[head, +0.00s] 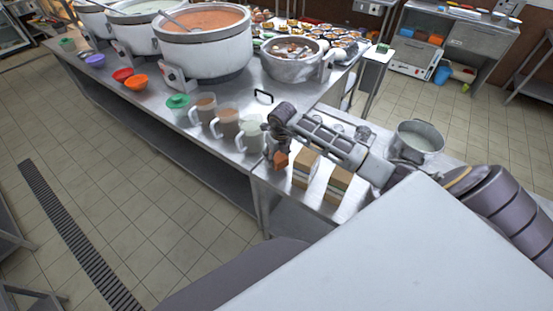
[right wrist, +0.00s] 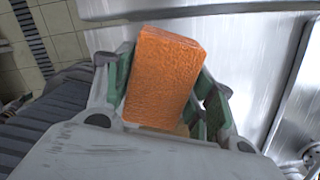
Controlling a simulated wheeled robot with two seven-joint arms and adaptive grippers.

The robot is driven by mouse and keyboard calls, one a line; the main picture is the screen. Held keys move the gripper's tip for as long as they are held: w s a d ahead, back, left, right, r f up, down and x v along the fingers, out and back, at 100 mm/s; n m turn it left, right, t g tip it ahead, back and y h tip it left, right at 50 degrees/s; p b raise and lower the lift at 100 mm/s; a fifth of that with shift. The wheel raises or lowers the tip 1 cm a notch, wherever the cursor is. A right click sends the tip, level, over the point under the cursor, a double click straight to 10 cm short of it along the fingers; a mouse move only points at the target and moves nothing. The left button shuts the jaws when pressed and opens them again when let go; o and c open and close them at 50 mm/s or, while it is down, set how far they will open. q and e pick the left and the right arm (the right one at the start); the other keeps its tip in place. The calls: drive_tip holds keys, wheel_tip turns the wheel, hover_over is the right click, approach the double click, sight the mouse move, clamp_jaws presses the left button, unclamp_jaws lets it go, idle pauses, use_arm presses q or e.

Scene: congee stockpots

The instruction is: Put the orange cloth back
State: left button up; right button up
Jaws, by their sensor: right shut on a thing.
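The orange cloth (right wrist: 162,78) is a thick folded block held between the green pads of my right gripper (right wrist: 160,95) in the right wrist view. In the head view, my right gripper (head: 279,150) is over the near steel table, just right of the mugs, with the orange cloth (head: 281,160) below its fingers. The cloth appears held above the table's front edge; the exact gap is unclear. My left gripper does not show.
Several mugs (head: 223,122) stand left of the gripper. Two brown-and-white boxes (head: 306,169) stand right of it, with a steel pot (head: 416,141) farther right. Large stockpots (head: 205,42) and colored bowls (head: 136,82) are on the long counter (head: 160,112).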

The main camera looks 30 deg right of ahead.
sight(279, 156)
drive_tip(key=shift+f, duration=1.1)
drive_tip(key=shift+f, duration=0.15)
drive_tip(key=o, duration=0.9)
drive_tip(key=r, duration=0.4)
drive_tip(key=s+r, duration=0.1)
drive_tip(key=r, duration=0.7)
drive_tip(key=shift+s+r+b, duration=0.1)
drive_tip(key=shift+s+b, duration=0.3)
